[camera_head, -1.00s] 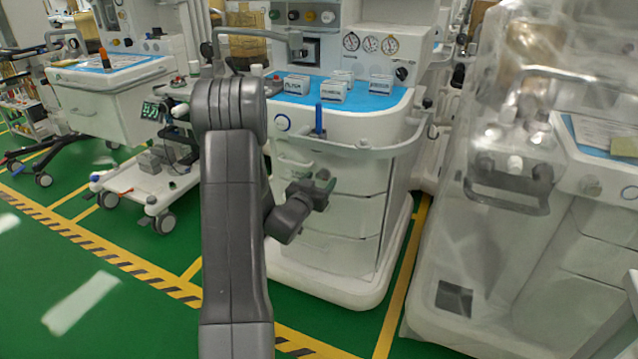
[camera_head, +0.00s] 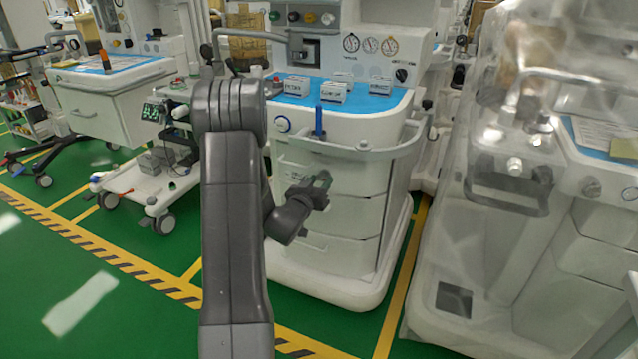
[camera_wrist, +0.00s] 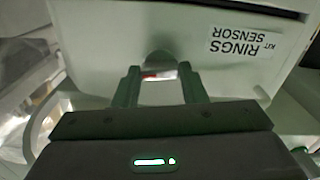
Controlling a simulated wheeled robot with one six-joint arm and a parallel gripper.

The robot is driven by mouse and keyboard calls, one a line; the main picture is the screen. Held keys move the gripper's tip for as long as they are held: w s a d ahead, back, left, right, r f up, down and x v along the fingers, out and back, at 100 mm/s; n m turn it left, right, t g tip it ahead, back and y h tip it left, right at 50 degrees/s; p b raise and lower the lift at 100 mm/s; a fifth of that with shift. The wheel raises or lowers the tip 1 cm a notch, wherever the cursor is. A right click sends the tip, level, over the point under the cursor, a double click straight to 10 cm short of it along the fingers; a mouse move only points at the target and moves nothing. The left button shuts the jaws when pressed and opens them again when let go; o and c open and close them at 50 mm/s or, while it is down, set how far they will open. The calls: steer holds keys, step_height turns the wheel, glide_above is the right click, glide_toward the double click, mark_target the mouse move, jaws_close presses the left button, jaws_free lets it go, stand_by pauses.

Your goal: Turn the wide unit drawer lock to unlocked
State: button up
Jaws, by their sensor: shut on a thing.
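The wide unit (camera_head: 350,205) is the white cart in the middle of the head view, with a blue top and a stack of drawers. My gripper (camera_head: 324,180) is at its upper drawer fronts. In the wrist view, the fingers of my gripper (camera_wrist: 160,80) are on both sides of a small grey lock knob (camera_wrist: 160,62) on the white drawer front (camera_wrist: 110,40), and they are shut on it. A small red mark shows between the fingers. The fingers hide part of the knob, and its exact turn angle cannot be told.
An upside-down "RINGS SENSOR KIT" label (camera_wrist: 246,42) is right of the knob. A white rail (camera_head: 365,152) curves around the unit above my gripper. A plastic-covered cart (camera_head: 480,240) stands close on the right.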

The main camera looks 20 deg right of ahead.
steer(key=n, duration=0.4)
steer(key=shift+p, duration=0.4)
steer(key=n+p, duration=0.1)
steer(key=n, duration=0.3)
steer(key=n+p, duration=0.1)
steer(key=n, duration=0.3)
steer(key=shift+n, duration=0.3)
steer(key=shift+n+p, duration=0.7)
steer(key=shift+n, duration=1.2)
steer(key=o, duration=1)
